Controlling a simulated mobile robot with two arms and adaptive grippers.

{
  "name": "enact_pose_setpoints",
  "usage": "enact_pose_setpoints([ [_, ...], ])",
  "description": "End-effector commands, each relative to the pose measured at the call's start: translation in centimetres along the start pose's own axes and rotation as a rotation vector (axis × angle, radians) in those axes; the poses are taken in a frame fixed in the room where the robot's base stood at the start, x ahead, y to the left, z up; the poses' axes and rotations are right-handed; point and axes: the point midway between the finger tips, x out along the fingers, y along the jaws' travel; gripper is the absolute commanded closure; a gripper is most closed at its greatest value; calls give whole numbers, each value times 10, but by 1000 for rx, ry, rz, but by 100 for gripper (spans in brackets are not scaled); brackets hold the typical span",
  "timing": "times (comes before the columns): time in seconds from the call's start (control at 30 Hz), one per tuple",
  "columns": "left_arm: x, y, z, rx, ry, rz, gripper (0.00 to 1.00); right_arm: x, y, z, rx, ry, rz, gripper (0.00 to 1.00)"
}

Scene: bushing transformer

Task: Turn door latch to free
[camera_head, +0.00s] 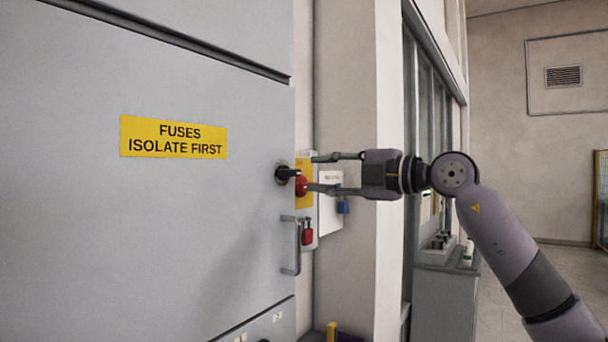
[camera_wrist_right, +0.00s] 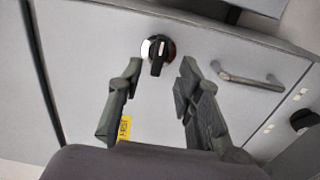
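The door latch (camera_head: 287,173) is a black knob on a round plate near the right edge of a grey cabinet door (camera_head: 180,230). In the right wrist view the latch (camera_wrist_right: 158,54) shows a black handle with a white mark, ahead of my fingers. My right gripper (camera_head: 312,173) is open, its two fingers pointing left at the latch. In the wrist view the right gripper (camera_wrist_right: 155,85) has its fingers apart with nothing between them, and the latch shows just beyond the fingertips. I see no contact with it. My left gripper is not in view.
A yellow sign (camera_head: 174,137) reads "FUSES ISOLATE FIRST". A metal door handle (camera_head: 291,247) sits below the latch. Behind the gripper are a red knob (camera_head: 301,186), a red padlock (camera_head: 307,233) and a blue padlock (camera_head: 343,205). A pale wall column (camera_head: 345,90) stands right of the door.

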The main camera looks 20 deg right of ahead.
Motion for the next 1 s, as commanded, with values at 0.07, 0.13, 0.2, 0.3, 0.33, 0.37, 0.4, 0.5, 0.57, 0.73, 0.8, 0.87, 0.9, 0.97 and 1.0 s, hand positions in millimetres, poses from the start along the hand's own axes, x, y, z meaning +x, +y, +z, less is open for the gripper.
enact_pose_setpoints([
  [0.07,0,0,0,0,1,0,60,-18,-1,2,0,-3,-1,68],
  [0.13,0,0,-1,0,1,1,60,-30,-1,1,1,-2,-2,68],
  [0.2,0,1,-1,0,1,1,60,-40,-1,1,1,-1,-1,68],
  [0.3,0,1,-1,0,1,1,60,-50,-1,0,2,0,-2,68],
  [0.33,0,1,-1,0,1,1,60,-52,-1,0,1,1,-2,68],
  [0.37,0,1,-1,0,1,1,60,-54,-1,0,1,1,-3,68],
  [0.4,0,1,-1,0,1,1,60,-55,-1,0,1,0,-3,68],
  [0.5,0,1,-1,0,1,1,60,-57,-1,0,2,1,-3,68],
  [0.57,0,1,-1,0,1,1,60,-57,-1,0,2,1,-3,68],
  [0.73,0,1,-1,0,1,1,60,-56,-1,0,2,1,-2,68],
  [0.8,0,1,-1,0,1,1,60,-56,-1,0,2,1,-2,68],
  [0.87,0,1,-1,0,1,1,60,-56,-1,0,2,1,-2,68],
  [0.9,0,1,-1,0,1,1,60,-56,-1,0,2,3,-1,68],
  [0.97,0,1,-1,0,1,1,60,-52,-4,-4,2,17,5,68],
  [1.0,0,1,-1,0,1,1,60,-46,-8,-9,3,38,14,68],
])
